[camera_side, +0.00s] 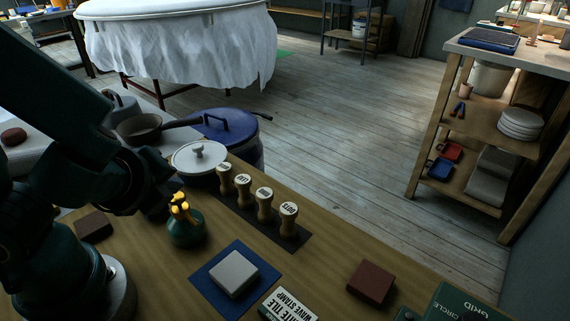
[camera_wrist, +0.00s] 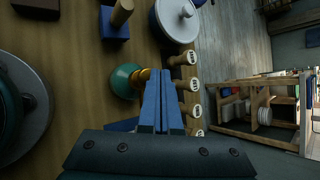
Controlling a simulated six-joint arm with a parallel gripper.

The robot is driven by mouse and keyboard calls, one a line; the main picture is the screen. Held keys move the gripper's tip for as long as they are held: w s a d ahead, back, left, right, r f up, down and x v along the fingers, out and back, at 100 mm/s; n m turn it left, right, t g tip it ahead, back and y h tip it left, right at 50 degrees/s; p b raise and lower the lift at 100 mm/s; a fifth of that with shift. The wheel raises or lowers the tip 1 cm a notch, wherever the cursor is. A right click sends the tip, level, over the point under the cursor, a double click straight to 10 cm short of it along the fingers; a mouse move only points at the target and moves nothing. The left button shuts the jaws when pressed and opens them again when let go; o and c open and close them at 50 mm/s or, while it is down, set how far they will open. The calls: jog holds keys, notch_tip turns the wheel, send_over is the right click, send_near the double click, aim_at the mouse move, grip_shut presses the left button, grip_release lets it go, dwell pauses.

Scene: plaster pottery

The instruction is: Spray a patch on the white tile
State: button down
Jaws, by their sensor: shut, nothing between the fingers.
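The white tile (camera_side: 234,269) lies flat on a blue mat (camera_side: 208,283) near the front of the wooden table. A green spray bottle (camera_side: 186,233) with a yellow-orange top stands upright behind and left of the tile. It also shows in the wrist view (camera_wrist: 123,82), just left of my fingers. My gripper (camera_wrist: 160,72) is shut and empty, its two blue fingers together beside the bottle's top. I cannot tell whether they touch it. In the wrist view a blue corner shows left of the fingers, and the tile is hidden. In the side view my fingertips are hard to make out.
Several wooden stamps (camera_side: 264,205) stand in a row on a dark strip behind the tile. A white lidded pot (camera_side: 199,162) is at the table's back edge. Green boxes sit front right.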

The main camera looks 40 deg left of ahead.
aim_at(176, 201)
jog(key=shift+f, duration=0.15)
jog(key=shift+f, duration=0.45)
dwell(0.3)
jog(key=shift+r, duration=0.65)
jog(key=shift+r, duration=3)
dwell(0.4)
